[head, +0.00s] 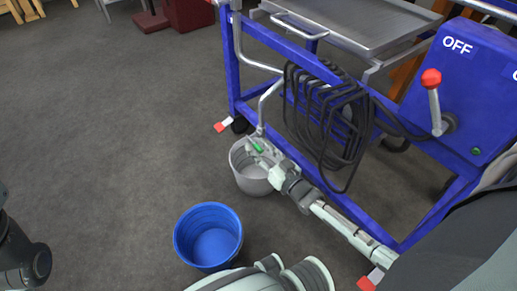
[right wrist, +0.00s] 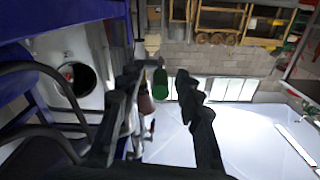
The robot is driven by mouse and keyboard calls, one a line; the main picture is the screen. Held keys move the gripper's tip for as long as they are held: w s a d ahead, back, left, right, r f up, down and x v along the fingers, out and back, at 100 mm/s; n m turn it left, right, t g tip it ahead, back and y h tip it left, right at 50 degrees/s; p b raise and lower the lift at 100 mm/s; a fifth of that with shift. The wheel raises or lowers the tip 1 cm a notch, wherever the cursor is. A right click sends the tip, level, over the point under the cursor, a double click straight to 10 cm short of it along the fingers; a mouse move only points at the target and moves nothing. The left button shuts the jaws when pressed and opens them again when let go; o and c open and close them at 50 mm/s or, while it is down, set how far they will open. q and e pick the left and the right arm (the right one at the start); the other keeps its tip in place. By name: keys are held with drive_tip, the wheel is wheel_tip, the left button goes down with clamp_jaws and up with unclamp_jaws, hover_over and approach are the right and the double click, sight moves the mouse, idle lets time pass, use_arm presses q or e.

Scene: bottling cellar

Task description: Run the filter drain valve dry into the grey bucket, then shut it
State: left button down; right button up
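The grey bucket (head: 248,184) stands on the floor beside the blue frame, below the silver drain pipe (head: 268,100). A green valve handle (head: 257,147) shows over the bucket's rim. My right gripper (head: 262,158) is at this handle, above the bucket. In the right wrist view, the two dark fingers (right wrist: 160,75) are apart, with the green handle (right wrist: 160,83) between them and gaps on both sides. The gripper partly hides the valve and the bucket's inside, and I cannot tell whether liquid is flowing.
A blue bucket (head: 208,238) stands on the floor nearer to me. The blue wheeled frame (head: 235,65) carries a coiled black hose (head: 325,115), a metal tray (head: 350,25) and a panel marked OFF with a red-knobbed lever (head: 433,95).

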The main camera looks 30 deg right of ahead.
clamp_jaws()
idle(0.4)
